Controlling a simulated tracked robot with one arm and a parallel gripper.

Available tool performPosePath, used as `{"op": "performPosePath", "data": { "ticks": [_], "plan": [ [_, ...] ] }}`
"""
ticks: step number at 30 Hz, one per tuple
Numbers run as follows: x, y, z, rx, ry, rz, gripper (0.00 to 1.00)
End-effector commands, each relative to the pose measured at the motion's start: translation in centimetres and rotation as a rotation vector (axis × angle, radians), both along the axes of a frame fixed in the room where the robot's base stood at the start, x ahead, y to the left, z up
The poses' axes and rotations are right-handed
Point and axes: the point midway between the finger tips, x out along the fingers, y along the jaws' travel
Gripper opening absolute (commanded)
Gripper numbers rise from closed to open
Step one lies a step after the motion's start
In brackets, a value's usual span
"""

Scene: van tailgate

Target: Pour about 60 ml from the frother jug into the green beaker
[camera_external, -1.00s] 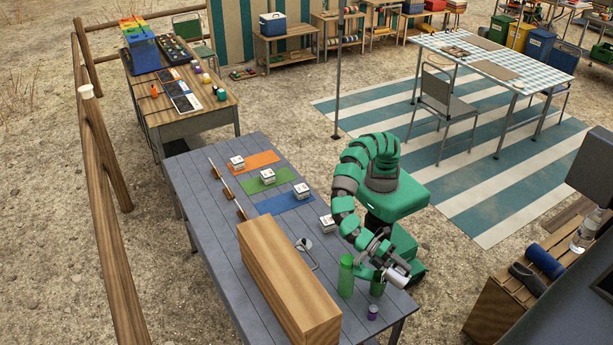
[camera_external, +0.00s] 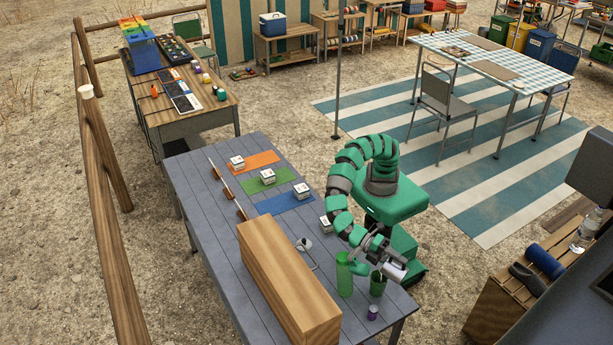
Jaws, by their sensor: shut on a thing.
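The frother jug (camera_external: 396,271), pale and silvery, is held in my gripper (camera_external: 384,262) near the front right end of the grey table. The jug is tipped well over, and the gripper covers part of it. The green beaker (camera_external: 377,288) stands upright on the table just below and left of the jug, its dark open top showing. I cannot tell whether the jug touches its rim, and no stream of liquid can be made out.
A tall light-green bottle (camera_external: 345,275) stands close left of the beaker. A small purple jar with a pale lid (camera_external: 372,312) stands in front. A long wooden box (camera_external: 287,282) fills much of the near table (camera_external: 205,200). White blocks lie on coloured mats farther back.

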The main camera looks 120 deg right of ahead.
Motion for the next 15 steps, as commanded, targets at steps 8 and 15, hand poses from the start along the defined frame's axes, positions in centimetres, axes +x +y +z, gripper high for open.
{"op": "performPosePath", "data": {
  "ticks": [8,15],
  "plan": [
    [0.2,-0.3,0.5,0.032,0.014,0.0,0.01],
    [-0.9,2.0,-1.3,-0.119,-0.05,0.006,0.01]
  ]
}}
